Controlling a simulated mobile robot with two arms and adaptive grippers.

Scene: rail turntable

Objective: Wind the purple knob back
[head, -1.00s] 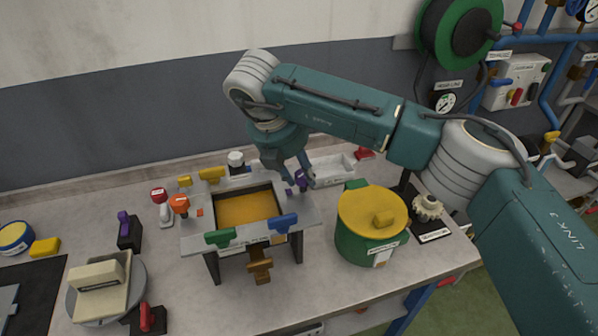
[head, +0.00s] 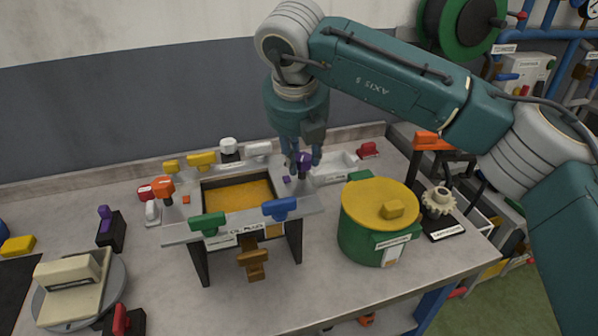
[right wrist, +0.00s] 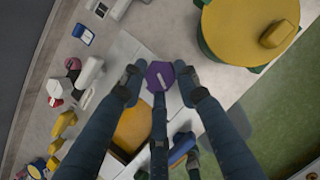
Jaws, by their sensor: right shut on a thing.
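The purple knob (right wrist: 160,75) is a faceted knob with a pale mark on its top, at the right side of the grey stand with the orange-yellow panel. In the head view the purple knob (head: 304,160) shows partly between my fingers. My right gripper (head: 303,163) points down over it and is shut on it. In the right wrist view, the fingers of my right gripper (right wrist: 158,84) lie on both sides of the knob. My left gripper does not show.
A green pot (head: 375,225) with a yellow lid stands right of the stand (head: 180,233). A green handle (head: 207,224) and a blue handle (head: 280,208) sit on its front edge. A white tray (head: 335,172) lies behind. Bare table shows at the front.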

